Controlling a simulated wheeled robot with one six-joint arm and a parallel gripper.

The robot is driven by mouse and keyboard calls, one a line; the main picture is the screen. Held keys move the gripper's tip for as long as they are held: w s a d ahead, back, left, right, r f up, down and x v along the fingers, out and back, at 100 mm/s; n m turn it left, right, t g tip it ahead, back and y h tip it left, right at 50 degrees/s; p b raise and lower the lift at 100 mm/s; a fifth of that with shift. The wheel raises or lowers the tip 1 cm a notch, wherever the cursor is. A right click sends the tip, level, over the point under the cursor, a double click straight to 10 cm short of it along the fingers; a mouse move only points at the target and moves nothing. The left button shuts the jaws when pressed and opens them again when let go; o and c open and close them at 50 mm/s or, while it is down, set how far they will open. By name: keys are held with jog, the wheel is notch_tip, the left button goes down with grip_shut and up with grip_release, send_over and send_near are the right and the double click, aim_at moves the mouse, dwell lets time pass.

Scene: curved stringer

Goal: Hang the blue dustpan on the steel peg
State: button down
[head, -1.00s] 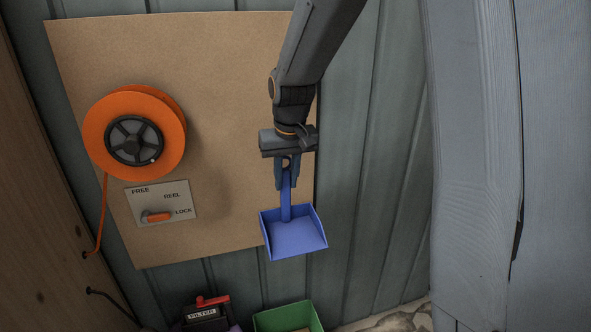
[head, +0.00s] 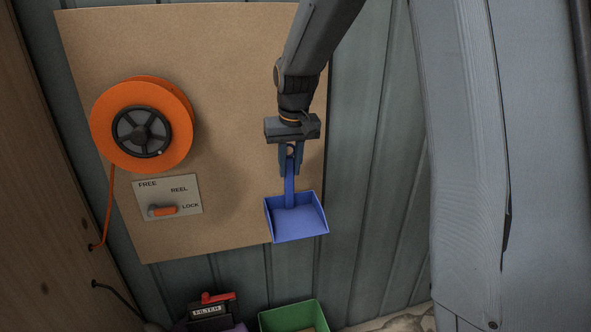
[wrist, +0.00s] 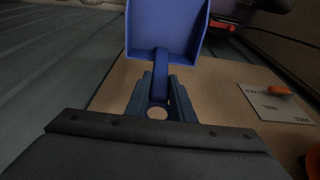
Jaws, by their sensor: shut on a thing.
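The blue dustpan (head: 297,218) hangs pan-down from my gripper (head: 291,160), in front of the right part of the brown board. My gripper is shut on the upper end of its handle, near the hanging hole. In the wrist view the dustpan (wrist: 166,28) points away from the camera, with its handle between the fingers of my gripper (wrist: 160,100). The hole in the handle end shows between the fingers. I cannot see the steel peg in either view.
An orange reel (head: 142,124) and a lever plate (head: 167,198) are on the brown board (head: 230,60) to the left. A large grey panel (head: 470,150) stands at the right.

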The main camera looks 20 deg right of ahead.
jog(key=w+f+b, duration=0.1)
jog(key=w, duration=0.5)
jog(key=shift+b, duration=0.35)
dwell(0.3)
jog(key=shift+w+f, duration=0.1)
dwell(0.6)
jog(key=c, duration=1.5)
grip_release()
jog(key=shift+o, duration=0.2)
